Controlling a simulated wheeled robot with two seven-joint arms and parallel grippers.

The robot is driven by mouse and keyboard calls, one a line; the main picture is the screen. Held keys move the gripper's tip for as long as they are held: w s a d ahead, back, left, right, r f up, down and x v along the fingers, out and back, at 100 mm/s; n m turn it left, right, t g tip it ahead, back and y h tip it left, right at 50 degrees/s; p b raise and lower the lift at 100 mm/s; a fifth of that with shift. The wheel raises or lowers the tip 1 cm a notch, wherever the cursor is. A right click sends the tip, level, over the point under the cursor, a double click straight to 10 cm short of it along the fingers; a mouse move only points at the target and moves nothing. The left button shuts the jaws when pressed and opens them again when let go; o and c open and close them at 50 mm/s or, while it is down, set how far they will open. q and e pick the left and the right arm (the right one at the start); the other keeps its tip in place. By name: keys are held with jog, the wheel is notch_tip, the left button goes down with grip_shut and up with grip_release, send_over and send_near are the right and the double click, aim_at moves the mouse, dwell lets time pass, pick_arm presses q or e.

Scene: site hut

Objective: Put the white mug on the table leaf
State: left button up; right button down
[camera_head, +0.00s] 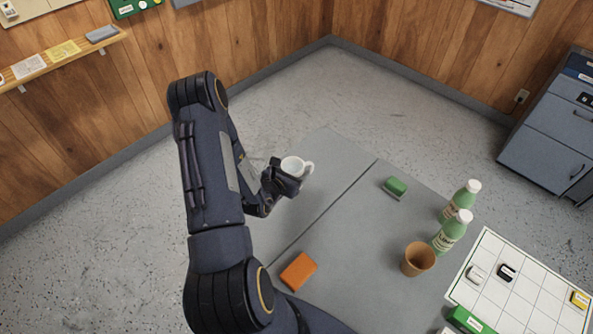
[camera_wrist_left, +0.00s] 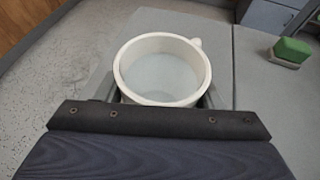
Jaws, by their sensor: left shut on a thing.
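The white mug (camera_head: 293,167) is upright in my left gripper (camera_head: 284,180), its handle toward the right. The gripper is shut on it, and the mug appears over the table leaf (camera_head: 325,160), the left section of the grey table. The wrist housing hides the fingertips and the mug's lower near side. I cannot tell how far the mug's base is from the leaf. My right gripper is not in view.
On the main table stand a brown cup (camera_head: 418,259), two green bottles (camera_head: 452,231), a green sponge-like block (camera_head: 396,187) and an orange block (camera_head: 298,270). A white gridded board (camera_head: 520,290) lies at the right. The leaf looks otherwise bare. Blue drawers (camera_head: 553,130) stand at the back right.

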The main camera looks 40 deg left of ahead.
pick_arm(q)
jog(key=shift+w+a+f, duration=0.35)
jog(key=shift+a+f, duration=0.1)
jog(key=shift+f, duration=0.1)
notch_tip(320, 180, down, 3)
jog(key=shift+r+p, duration=0.15)
jog(key=shift+p, duration=0.5)
jog(key=shift+f, duration=0.3)
jog(key=o, duration=1.2)
jog(key=shift+f, duration=0.1)
jog(key=shift+c, duration=0.2)
